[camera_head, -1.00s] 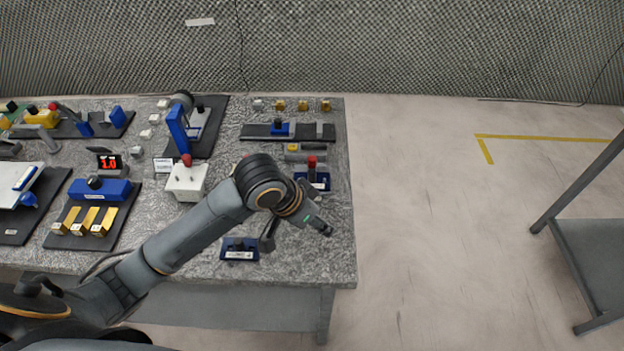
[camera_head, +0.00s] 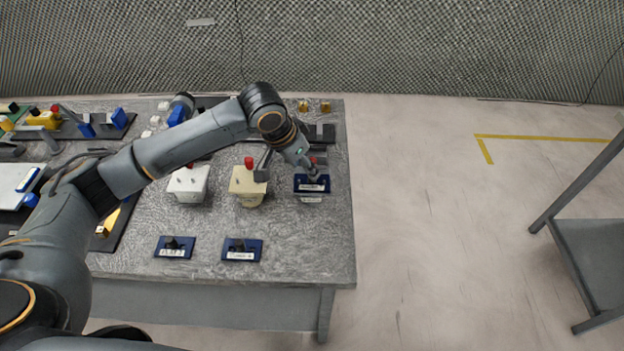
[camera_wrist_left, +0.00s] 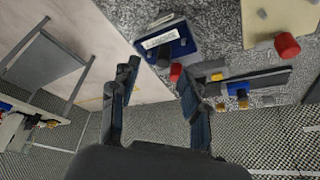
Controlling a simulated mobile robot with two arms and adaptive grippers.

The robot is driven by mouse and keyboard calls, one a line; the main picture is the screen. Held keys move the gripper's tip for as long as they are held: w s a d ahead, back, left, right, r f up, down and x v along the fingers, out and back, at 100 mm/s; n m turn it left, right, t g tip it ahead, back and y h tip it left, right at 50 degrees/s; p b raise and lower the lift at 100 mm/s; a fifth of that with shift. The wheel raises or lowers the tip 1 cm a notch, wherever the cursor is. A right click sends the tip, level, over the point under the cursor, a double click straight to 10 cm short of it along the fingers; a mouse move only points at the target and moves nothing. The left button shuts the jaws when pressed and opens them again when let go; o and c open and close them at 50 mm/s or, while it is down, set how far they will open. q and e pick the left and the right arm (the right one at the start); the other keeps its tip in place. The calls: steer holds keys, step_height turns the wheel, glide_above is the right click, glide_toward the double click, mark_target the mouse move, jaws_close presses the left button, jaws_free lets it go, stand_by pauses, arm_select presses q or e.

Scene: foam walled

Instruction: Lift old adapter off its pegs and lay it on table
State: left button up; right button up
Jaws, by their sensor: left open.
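A blue adapter (camera_head: 311,184) with a white label sits at the right of the table, with a red knob just behind it. It also shows in the left wrist view (camera_wrist_left: 168,45), beyond my fingers, with the red knob (camera_wrist_left: 175,72) close by. My left gripper (camera_head: 290,171) is open, with one finger beside the cream block and the other over the adapter's rear. In the wrist view, my left gripper (camera_wrist_left: 158,70) has nothing between its fingers. Any pegs under the adapter are hidden. My right gripper is out of view.
A cream block (camera_head: 246,188) with a red knob stands left of the adapter, and a white block (camera_head: 188,184) further left. Two more blue adapters (camera_head: 175,247) (camera_head: 241,249) lie near the front edge. Table surface (camera_head: 305,245) at the front right is clear.

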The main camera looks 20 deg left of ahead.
mark_target(307, 185)
arm_select(q)
steer(key=shift+w+d+f, duration=0.15)
steer(key=shift+w+f, duration=0.1)
steer(key=shift+f, duration=0.35)
steer(key=shift+w+f+p, duration=0.2)
steer(key=shift+f+p, duration=0.05)
steer(key=shift+p, duration=0.1)
steer(key=x, duration=0.1)
steer(key=p+x, duration=0.1)
steer(key=x, duration=0.1)
steer(key=shift+w+f, duration=0.2)
steer(key=shift+w, duration=0.15)
steer(key=shift+w+f, duration=0.15)
steer(key=shift+f, duration=0.35)
steer(key=shift+r, duration=0.1)
jaws_close()
